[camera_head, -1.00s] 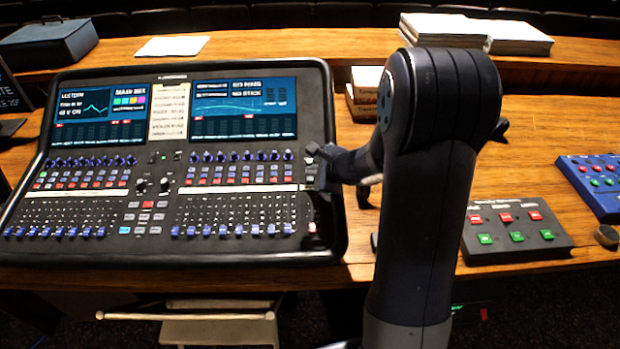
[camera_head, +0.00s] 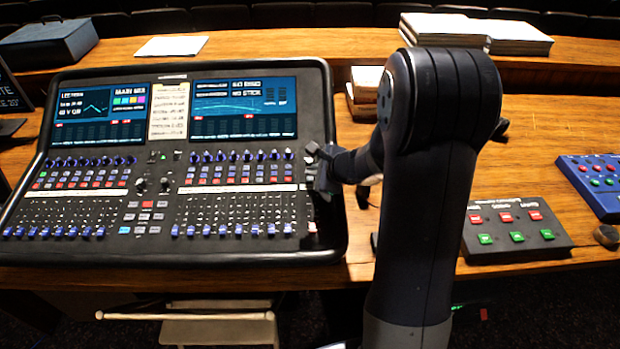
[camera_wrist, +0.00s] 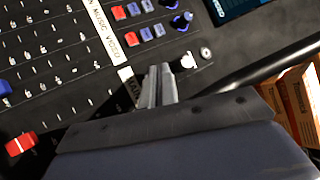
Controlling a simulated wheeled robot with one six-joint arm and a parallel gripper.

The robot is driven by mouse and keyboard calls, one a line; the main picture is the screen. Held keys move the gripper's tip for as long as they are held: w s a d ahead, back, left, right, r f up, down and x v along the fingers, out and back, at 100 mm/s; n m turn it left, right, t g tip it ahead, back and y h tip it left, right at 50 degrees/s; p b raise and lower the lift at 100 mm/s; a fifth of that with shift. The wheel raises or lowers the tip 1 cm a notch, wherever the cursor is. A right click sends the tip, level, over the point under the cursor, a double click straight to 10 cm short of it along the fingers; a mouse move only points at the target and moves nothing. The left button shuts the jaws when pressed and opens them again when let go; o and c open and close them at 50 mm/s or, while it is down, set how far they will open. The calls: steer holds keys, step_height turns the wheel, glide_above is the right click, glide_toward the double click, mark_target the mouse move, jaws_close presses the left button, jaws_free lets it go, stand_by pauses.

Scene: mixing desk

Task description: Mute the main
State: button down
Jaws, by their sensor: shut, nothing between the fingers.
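The mixing desk (camera_head: 328,110) stands on the wooden table, and its rightmost strip is under my gripper (camera_head: 314,160). In the wrist view my gripper (camera_wrist: 160,82) is shut and empty. Its fingertips are over the strip beside the white MAIN label (camera_wrist: 128,80), which is partly covered. A pale button or cap (camera_wrist: 187,62) shows just past the fingers; I cannot tell whether they touch it. The red fader cap (camera_wrist: 20,143) of this strip shows at lower left, and in the head view (camera_head: 312,228). Whatever lies directly under the fingers is hidden.
Red buttons (camera_wrist: 131,39) of the neighbouring VIDEO strip lie close by. Right of the desk are a box with red and green buttons (camera_head: 490,218) and a blue button box (camera_head: 592,192).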

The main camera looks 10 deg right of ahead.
steer(key=shift+f+b, duration=0.4)
steer(key=shift+b, duration=0.1)
steer(key=shift+w+f+b, duration=0.1)
steer(key=shift+f+b, duration=0.25)
steer(key=shift+b, duration=0.1)
stand_by(0.5)
steer(key=shift+r, duration=0.1)
steer(key=shift+r+p, duration=0.5)
steer(key=shift+r, duration=0.2)
steer(key=shift+s+r+p, duration=0.2)
steer(key=shift+r+p, duration=0.75)
steer(key=shift+r, duration=0.35)
steer(key=shift+s+r+p, duration=0.15)
steer(key=shift+r+p, duration=0.8)
steer(key=shift+r, duration=0.3)
steer(key=shift+f, duration=0.15)
